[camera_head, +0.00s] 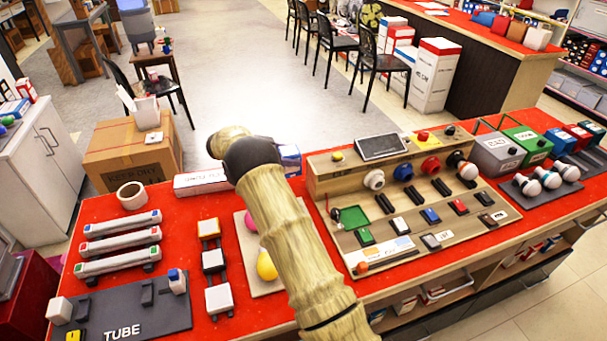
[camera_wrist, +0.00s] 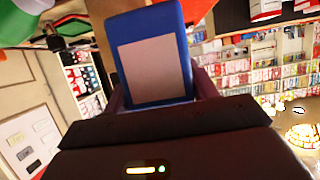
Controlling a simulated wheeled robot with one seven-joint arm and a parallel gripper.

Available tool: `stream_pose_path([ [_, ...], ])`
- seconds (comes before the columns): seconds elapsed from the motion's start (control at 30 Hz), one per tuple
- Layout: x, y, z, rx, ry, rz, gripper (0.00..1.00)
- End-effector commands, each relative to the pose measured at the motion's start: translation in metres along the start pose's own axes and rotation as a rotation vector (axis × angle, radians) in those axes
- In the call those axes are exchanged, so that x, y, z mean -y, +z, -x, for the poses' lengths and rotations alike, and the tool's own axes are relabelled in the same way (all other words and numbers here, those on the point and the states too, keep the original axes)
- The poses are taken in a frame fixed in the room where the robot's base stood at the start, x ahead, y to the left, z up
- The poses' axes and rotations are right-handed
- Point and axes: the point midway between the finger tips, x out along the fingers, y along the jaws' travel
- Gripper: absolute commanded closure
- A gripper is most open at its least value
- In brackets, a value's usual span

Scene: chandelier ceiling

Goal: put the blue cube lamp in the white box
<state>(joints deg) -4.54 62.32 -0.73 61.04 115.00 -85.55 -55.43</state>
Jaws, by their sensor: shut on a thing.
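The blue cube lamp (camera_wrist: 160,55), blue with a pale square face, is held between the dark fingers of my gripper (camera_wrist: 158,97) in the wrist view. The fingers are shut on its sides. In the head view my arm hides the gripper. A blue-and-white thing (camera_head: 290,158) shows just right of my arm there; I cannot tell whether it is the held lamp. A small open white box (camera_head: 147,113) with papers sticking up stands on a cardboard box beyond the counter. A long white box with red print (camera_head: 196,184) lies at the counter's back edge.
The red counter (camera_head: 190,215) holds tube lamps (camera_head: 120,245), a tape roll (camera_head: 131,195), a wooden test panel (camera_head: 400,190) and round bulbs (camera_head: 548,178). The cardboard box (camera_head: 130,150) stands behind the counter. Open floor lies beyond it. Black chairs (camera_head: 380,62) stand farther back.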

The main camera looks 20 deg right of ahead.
Motion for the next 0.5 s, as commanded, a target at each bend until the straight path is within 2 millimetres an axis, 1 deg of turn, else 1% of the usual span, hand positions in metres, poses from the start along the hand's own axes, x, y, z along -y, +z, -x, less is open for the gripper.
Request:
stream_pose_path([
  [0.03, 0.000, 0.009, -0.003, -0.003, 0.001, 0.004, 0.71],
  [0.1, 0.000, 0.021, -0.008, -0.002, 0.001, 0.003, 0.71],
  [0.2, 0.000, 0.031, -0.013, -0.001, 0.001, 0.000, 0.71],
  [0.5, 0.000, 0.034, -0.015, -0.001, 0.001, -0.002, 0.71],
])
